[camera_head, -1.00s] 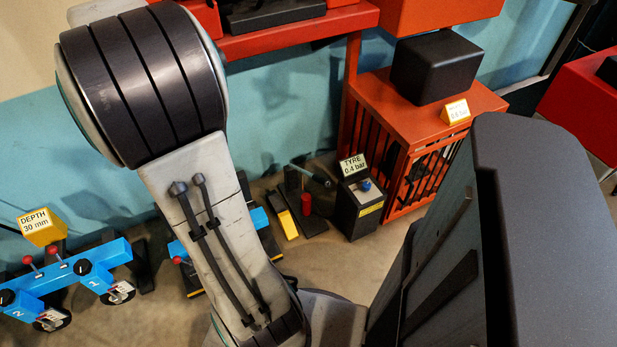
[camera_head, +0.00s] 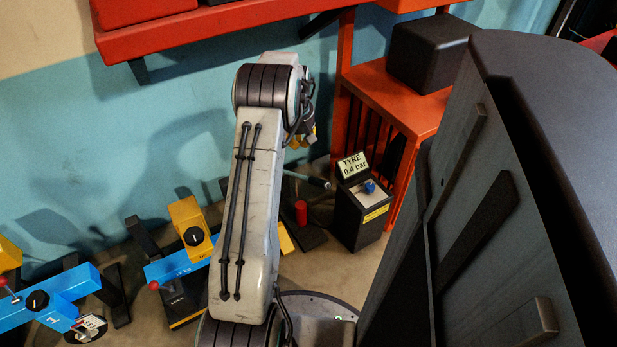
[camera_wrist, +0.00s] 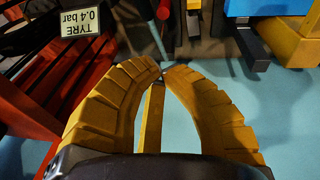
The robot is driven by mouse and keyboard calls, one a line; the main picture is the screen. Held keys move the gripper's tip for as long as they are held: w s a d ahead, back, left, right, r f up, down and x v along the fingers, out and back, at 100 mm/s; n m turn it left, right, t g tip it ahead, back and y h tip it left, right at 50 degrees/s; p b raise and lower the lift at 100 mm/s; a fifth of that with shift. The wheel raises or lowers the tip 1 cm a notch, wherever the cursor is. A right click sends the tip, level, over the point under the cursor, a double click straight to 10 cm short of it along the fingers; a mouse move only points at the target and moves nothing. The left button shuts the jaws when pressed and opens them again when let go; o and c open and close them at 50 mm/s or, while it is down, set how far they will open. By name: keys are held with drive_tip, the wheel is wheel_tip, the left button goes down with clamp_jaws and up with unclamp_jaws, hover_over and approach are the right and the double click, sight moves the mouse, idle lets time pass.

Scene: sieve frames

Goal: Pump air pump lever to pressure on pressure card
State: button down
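The pressure card (camera_head: 353,164), reading "TYRE 0.4 bar", stands on a black box with a blue knob (camera_head: 369,187). It also shows upside down in the wrist view (camera_wrist: 82,22). Left of the box is the air pump with a red cylinder (camera_head: 301,212) and a greenish, grey-tipped bar (camera_head: 306,179), apparently its lever. My arm partly covers the pump. My gripper (camera_head: 302,139) hangs above and behind it, near the wall. In the wrist view, my gripper's yellow fingers (camera_wrist: 162,69) curve together, their tips almost meeting. A narrow yellow bar (camera_wrist: 152,118) shows between them; I cannot tell what it is.
An orange cabinet (camera_head: 405,95) bearing a black box (camera_head: 432,50) stands at right. A red shelf (camera_head: 215,35) overhangs the wall. Blue and yellow devices (camera_head: 188,220) stand left of my arm. Some floor (camera_head: 325,265) is clear in front of the pump.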

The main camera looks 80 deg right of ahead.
drive_tip(key=shift+s+d+f, duration=0.35)
drive_tip(key=shift+s+f, duration=0.5)
drive_tip(key=b, duration=0.4)
hover_over(313, 179)
drive_tip(key=w, duration=0.2)
drive_tip(key=a+f+x, duration=0.1)
drive_tip(key=a+x, duration=0.1)
drive_tip(key=x, duration=0.8)
drive_tip(key=shift+s+a+f+b, duration=0.25)
drive_tip(key=shift+s+f+b, duration=0.1)
drive_tip(key=shift+s+f, duration=0.2)
drive_tip(key=shift+s+a+f+b, duration=0.25)
drive_tip(key=shift+s+f+b, duration=0.1)
drive_tip(key=shift+s+f, duration=0.2)
